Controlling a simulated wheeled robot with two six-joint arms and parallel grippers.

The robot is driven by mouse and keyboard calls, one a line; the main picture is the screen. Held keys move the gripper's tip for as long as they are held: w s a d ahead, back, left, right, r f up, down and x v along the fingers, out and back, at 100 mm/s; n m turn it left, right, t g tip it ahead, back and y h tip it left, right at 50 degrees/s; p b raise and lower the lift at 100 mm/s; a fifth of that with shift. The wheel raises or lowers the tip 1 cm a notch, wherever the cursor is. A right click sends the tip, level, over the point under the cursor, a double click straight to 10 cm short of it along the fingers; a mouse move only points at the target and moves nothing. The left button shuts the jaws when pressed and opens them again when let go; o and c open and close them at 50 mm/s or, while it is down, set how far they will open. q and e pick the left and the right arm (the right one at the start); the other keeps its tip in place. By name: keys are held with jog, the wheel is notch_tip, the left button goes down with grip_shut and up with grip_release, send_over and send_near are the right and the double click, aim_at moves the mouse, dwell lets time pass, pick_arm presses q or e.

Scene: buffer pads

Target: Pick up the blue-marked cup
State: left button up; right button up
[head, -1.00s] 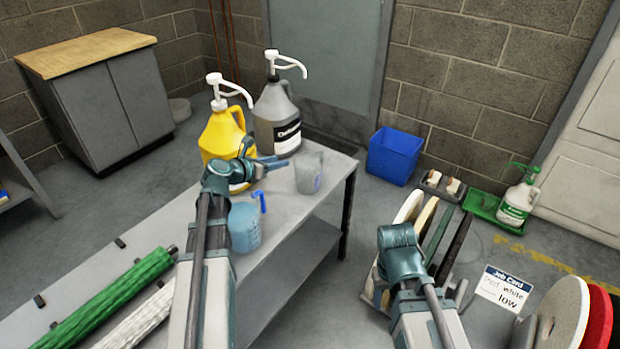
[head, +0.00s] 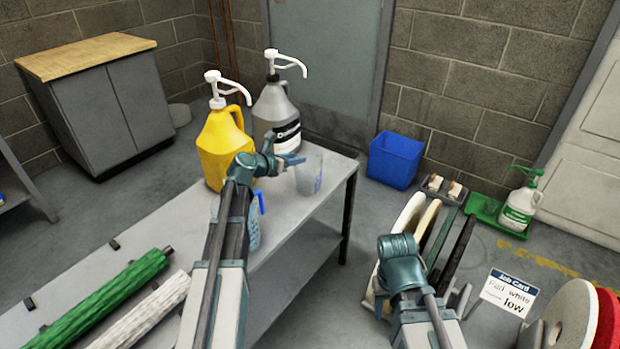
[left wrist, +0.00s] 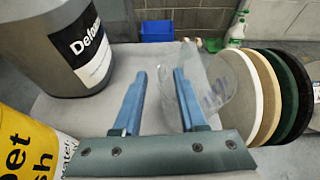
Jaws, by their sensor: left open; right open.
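A clear cup with blue marks (head: 310,176) stands near the far right corner of the bench; it also shows in the left wrist view (left wrist: 212,82). My left gripper (head: 294,160) is open and empty just left of this cup. In the left wrist view its right finger overlaps the cup's left side; I cannot tell whether they touch. The gap between the fingers (left wrist: 160,76) shows bare bench. A bluish jug with a blue handle (head: 255,225) stands nearer, mostly hidden behind my left arm. My right gripper (head: 398,262) is off the bench, its fingers hidden.
A yellow pump jug (head: 215,150) and a grey pump jug (head: 272,108) stand behind my left gripper. Green (head: 115,295) and white (head: 150,312) rolls lie on the near bench (head: 185,240). A blue bin (head: 394,160) and racked pads (head: 408,225) are on the floor to the right.

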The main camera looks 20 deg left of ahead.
pick_arm(q)
grip_shut()
dwell(1.4)
